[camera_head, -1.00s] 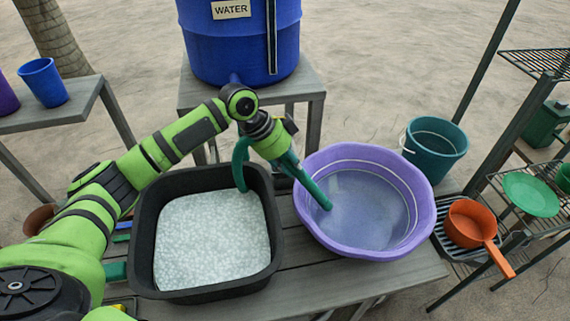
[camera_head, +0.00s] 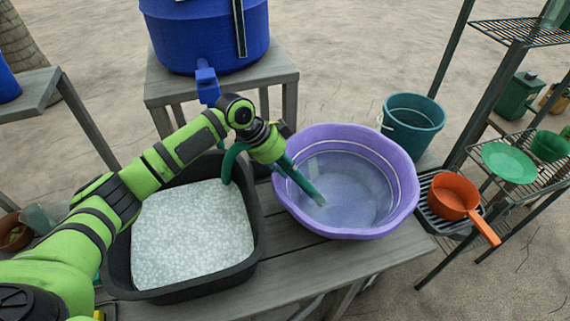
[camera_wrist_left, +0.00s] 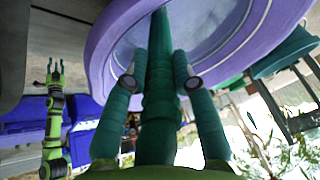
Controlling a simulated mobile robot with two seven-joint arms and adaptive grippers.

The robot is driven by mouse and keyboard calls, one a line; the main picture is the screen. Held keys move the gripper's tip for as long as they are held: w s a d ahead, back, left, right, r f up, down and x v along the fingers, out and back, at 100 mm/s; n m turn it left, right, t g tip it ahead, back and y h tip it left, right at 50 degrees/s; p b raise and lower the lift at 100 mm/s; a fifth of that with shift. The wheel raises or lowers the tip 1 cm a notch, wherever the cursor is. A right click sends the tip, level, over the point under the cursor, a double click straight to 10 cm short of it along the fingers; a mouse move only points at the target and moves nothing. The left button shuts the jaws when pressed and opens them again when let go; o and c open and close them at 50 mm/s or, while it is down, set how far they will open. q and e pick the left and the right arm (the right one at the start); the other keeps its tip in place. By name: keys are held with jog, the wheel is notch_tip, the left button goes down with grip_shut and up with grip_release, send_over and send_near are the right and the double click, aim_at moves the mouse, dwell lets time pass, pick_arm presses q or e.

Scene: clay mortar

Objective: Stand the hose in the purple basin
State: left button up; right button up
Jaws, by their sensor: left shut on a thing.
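The green hose (camera_head: 228,163) is in my left gripper (camera_head: 292,172), which is shut on it. In the left wrist view the hose (camera_wrist_left: 160,75) runs between the two teal fingers toward the basin (camera_wrist_left: 100,50). My right gripper (camera_wrist_left: 54,72) shows small at the left there, fingers apart and empty.
A black tub (camera_head: 118,262) of pale pellets stands left of the basin on the grey bench (camera_head: 300,270). A blue water barrel (camera_head: 200,35) with a spigot is behind. A teal bucket (camera_head: 413,125) and an orange pan (camera_head: 455,195) are at the right.

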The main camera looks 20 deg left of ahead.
pick_arm(q)
jog(key=o, duration=1.9)
jog(key=p+v, duration=0.5)
jog(key=shift+w+d+r, duration=0.15)
jog(key=shift+d, duration=0.1)
jog(key=p+v, duration=0.5)
jog(key=v, duration=0.1)
jog(key=shift+w+d, duration=0.1)
jog(key=shift+d, duration=0.1)
